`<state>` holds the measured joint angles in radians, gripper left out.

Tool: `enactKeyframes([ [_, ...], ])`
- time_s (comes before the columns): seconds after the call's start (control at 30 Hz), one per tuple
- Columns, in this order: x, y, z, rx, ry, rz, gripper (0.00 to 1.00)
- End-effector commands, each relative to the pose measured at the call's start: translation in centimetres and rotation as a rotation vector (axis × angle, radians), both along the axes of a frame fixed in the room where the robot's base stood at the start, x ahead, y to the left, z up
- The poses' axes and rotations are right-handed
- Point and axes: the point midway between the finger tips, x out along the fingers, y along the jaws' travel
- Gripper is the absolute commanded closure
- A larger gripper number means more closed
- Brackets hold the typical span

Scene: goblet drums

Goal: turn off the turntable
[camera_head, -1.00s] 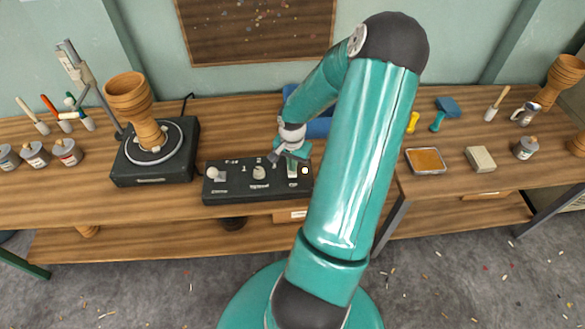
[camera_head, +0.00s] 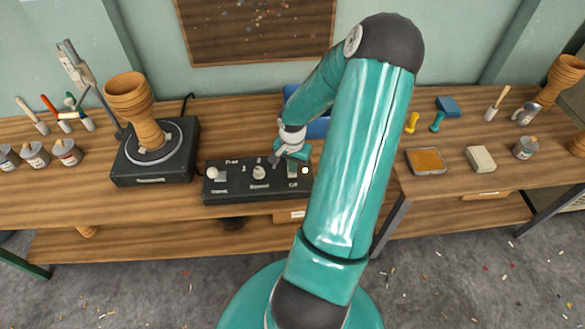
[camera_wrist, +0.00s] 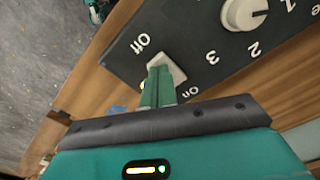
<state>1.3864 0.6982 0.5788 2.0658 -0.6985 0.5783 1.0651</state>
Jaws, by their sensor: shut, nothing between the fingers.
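The turntable (camera_head: 187,136) is a black box with a round plate at the left of the bench, and a wooden goblet drum (camera_head: 140,108) stands on it. A black control box (camera_head: 235,189) lies to its right. It has a round numbered knob (camera_head: 259,172), which also shows in the wrist view (camera_wrist: 245,12), and a pale switch (camera_wrist: 167,66) between the "Off" and "On" marks. My gripper (camera_wrist: 158,84) is shut and empty, its fingertips right at the switch. They partly cover it, so contact and the switch's setting cannot be told. My gripper (camera_head: 278,158) is above the box's right half in the head view.
A white knob (camera_head: 212,172) sits on the box's left end. Paint cans (camera_head: 67,152) and tools stand at the far left. A sponge tray (camera_head: 426,161) and a pale block (camera_head: 480,158) lie on the right bench. A blue object is partly hidden behind my arm.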

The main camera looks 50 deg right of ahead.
Motion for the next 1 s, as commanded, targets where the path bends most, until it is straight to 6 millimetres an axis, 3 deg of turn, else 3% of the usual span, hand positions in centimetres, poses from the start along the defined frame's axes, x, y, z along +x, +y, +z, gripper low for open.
enactKeyframes([
  [0.7,0.0,0.0,-1.0,0.000,0.000,0.000,1.00],
  [1.0,0.0,-0.1,0.5,-0.003,-0.001,0.000,1.00],
])
